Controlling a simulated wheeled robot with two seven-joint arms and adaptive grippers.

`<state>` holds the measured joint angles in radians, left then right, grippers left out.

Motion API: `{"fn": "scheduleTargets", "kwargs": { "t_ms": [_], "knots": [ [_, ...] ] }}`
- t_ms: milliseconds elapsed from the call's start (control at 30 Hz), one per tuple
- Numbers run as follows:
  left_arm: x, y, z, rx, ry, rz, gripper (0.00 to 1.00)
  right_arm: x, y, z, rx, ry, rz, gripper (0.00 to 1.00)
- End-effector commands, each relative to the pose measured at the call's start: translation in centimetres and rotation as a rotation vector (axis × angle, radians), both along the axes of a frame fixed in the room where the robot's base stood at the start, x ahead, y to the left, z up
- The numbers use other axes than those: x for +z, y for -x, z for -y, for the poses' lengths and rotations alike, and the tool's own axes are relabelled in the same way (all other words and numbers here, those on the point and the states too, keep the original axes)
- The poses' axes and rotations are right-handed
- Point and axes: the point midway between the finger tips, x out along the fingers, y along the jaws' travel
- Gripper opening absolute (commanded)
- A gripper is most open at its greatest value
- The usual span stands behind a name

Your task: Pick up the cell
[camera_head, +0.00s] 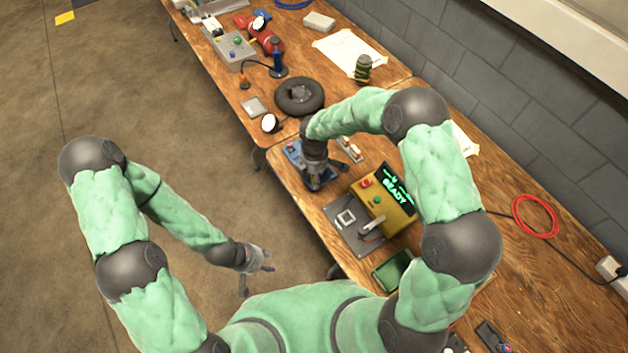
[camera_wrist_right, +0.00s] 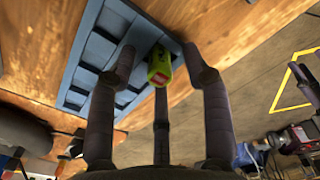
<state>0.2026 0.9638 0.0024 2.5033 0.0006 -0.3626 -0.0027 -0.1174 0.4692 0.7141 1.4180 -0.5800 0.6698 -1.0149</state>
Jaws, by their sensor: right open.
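The cell (camera_wrist_right: 160,66), a small yellow-green block with a red mark, shows in the right wrist view at the edge of the blue compartment tray (camera_wrist_right: 88,48). My right gripper (camera_wrist_right: 160,75) is open, with its dark fingers spread around the cell; I cannot tell whether they touch it. In the head view my right gripper (camera_head: 318,182) points down over the blue tray (camera_head: 291,147) and hides the cell. My left gripper (camera_head: 258,270) hangs beside the table over the floor, its fingers spread and empty.
A yellow charger box (camera_head: 388,207) with a green "READY" display (camera_head: 396,187) and a grey plate (camera_head: 342,232) stand close to the right gripper. A green tray (camera_head: 393,270) lies nearer me.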

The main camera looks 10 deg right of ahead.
Motion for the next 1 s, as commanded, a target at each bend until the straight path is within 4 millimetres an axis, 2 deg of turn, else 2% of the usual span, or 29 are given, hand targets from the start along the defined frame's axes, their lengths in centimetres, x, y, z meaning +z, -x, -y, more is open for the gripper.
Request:
{"fn": "scheduleTargets", "kwargs": {
  "t_ms": [67, 267, 300, 467, 867, 1000],
  "knots": [
    [-0.28, 0.00, 0.00, 0.000, 0.000, 0.000, 0.40, -0.72, -0.01, -0.01, 0.000, 0.000, 0.001, 0.49],
    [-0.18, 0.00, 0.00, 0.000, 0.000, 0.000, 0.40, -0.67, -0.05, -0.01, 0.000, -0.001, 0.002, 0.49],
    [-0.18, 0.00, 0.00, 0.000, 0.000, 0.000, 0.40, -0.67, -0.05, -0.01, 0.000, -0.001, 0.002, 0.44],
    [-0.18, 0.00, 0.00, 0.000, 0.000, 0.000, 0.40, -0.66, -0.03, -0.01, 0.000, -0.001, 0.002, 0.00],
    [-0.16, 0.00, 0.00, 0.000, 0.000, 0.000, 0.40, -0.59, -0.05, -0.01, 0.000, -0.001, 0.002, 0.00],
    [0.11, 0.00, 0.00, 0.000, 0.000, 0.000, 0.40, 0.00, -0.07, 0.00, 0.000, 0.000, 0.002, 0.00]
  ]
}}
